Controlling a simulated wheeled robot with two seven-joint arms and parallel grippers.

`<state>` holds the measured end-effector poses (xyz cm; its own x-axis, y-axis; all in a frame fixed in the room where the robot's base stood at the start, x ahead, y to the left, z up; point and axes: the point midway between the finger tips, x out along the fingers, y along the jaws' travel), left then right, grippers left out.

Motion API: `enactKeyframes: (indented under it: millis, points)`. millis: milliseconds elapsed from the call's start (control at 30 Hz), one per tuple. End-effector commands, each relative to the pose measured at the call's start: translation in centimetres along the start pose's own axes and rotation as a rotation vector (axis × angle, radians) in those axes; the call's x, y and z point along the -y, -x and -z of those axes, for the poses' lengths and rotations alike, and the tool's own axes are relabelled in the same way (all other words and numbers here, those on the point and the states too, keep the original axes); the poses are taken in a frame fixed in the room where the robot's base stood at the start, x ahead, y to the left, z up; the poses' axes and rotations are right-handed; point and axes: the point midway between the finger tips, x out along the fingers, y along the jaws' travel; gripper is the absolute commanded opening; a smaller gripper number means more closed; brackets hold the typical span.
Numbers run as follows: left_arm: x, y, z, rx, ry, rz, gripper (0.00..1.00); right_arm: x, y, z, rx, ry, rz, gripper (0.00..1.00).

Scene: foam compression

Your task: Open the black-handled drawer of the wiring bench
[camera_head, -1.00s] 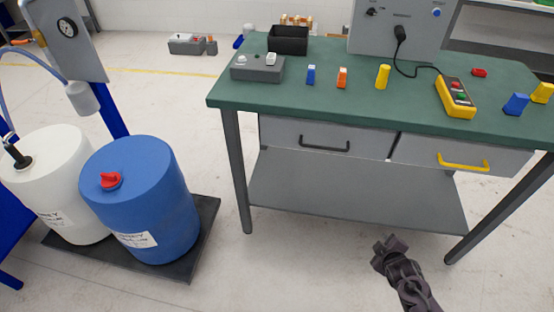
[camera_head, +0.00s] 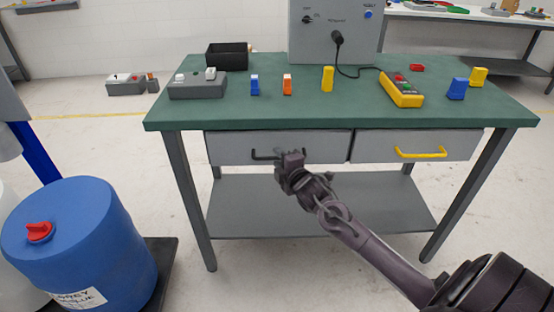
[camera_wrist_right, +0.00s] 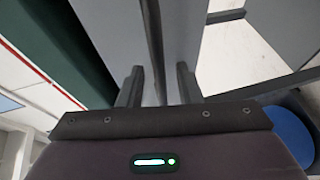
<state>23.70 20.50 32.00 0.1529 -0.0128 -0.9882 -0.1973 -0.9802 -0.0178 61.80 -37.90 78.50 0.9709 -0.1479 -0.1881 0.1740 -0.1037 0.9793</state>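The wiring bench (camera_head: 330,105) has two grey drawers under its green top. The drawer on the left (camera_head: 228,148) has a black handle (camera_head: 265,155) and looks shut. My right gripper (camera_head: 290,160) is in front of the handle's right part and hides it. In the right wrist view, the two fingers of my right gripper (camera_wrist_right: 158,85) stand apart. A dark bar (camera_wrist_right: 153,40), apparently the handle, runs between them; I cannot tell whether they touch it. My left gripper is not in view.
The right drawer has a yellow handle (camera_head: 420,153). A grey lower shelf (camera_head: 320,205) lies beneath the drawers. A blue drum (camera_head: 80,245) stands at the lower left. Several small items and a yellow control box (camera_head: 401,88) are on the bench top. Floor between drum and bench is clear.

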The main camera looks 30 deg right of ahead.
Motion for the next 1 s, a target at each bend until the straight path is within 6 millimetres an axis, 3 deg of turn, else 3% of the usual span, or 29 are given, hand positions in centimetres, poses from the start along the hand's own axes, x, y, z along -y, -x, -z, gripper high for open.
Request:
enactKeyframes:
  millis: [133,400,667,1000]
  points:
    - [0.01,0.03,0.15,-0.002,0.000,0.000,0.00,-0.01,-1.01,0.08,-0.001,0.000,0.000,0.32]
    - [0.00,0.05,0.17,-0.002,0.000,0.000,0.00,0.05,-1.17,0.06,-0.001,0.000,0.002,0.32]
    - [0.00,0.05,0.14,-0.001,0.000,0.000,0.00,0.05,-1.15,0.06,-0.001,-0.001,0.001,0.00]
    - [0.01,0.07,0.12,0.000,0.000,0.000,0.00,0.07,-1.14,0.05,-0.001,-0.001,0.002,0.00]
